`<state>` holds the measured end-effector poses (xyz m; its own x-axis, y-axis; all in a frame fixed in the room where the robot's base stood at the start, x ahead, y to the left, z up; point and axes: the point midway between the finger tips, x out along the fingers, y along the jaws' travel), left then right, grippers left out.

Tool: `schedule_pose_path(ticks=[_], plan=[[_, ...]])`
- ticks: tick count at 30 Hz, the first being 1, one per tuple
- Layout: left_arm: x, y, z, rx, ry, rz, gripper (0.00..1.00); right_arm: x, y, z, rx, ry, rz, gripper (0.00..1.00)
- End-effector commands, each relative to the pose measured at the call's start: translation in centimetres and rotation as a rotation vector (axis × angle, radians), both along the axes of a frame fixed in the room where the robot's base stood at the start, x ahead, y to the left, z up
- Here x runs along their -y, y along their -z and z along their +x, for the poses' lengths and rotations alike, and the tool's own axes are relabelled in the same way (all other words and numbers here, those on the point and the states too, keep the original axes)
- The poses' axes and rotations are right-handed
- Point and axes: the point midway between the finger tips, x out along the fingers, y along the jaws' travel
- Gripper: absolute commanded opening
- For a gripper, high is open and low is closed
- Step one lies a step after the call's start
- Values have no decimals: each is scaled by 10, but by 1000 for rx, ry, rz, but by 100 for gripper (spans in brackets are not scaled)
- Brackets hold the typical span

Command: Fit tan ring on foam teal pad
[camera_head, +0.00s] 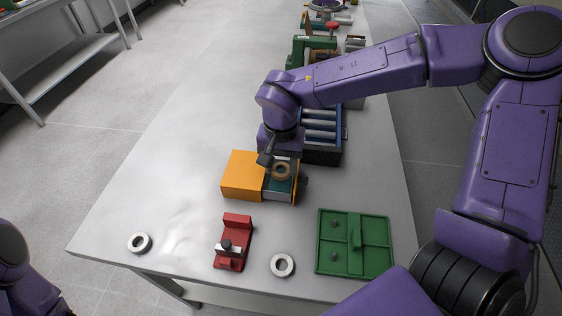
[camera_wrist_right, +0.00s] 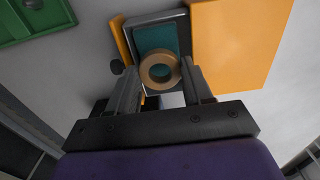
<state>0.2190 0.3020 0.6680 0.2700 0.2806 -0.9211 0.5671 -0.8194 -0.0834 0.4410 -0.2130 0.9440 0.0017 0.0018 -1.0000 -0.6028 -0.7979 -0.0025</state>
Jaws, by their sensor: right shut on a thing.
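The tan ring (camera_wrist_right: 146,72) is between the fingers of my right gripper (camera_wrist_right: 160,82), which is shut on it. In the head view the ring (camera_head: 281,162) appears over the teal pad (camera_head: 275,187). In the right wrist view the teal pad (camera_wrist_right: 165,36) lies beyond the ring, inside a grey-rimmed tray (camera_wrist_right: 133,50) at the orange furnace box (camera_head: 241,175). I cannot tell whether the ring touches the pad. My right gripper also shows in the head view (camera_head: 284,170), reaching down over the tray. My left gripper is not in view.
Two pale rings lie on the table, one at front left (camera_head: 139,243) and one near the front edge (camera_head: 282,265). A red fixture (camera_head: 235,238) and a green divided tray (camera_head: 354,243) stand nearby. A blue roller unit (camera_head: 322,133) is behind. The table's left side is clear.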

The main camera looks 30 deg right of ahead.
Motion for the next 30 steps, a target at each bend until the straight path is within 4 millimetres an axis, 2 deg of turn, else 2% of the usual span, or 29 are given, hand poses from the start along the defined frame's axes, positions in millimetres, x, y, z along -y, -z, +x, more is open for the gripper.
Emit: schedule_pose_path(ticks=[16,17,18,19,22,23,24,30], plan=[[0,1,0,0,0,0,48,0,6,0,0,0,0,20],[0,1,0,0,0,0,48,0,6,0,0,0,0,60],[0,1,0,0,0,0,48,0,6,0,0,0,0,73],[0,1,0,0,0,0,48,0,6,0,0,0,0,80],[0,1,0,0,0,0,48,0,6,0,0,0,0,80],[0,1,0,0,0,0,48,0,6,0,0,0,0,65],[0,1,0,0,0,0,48,0,6,0,0,0,0,71],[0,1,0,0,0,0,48,0,6,0,0,0,0,71]])
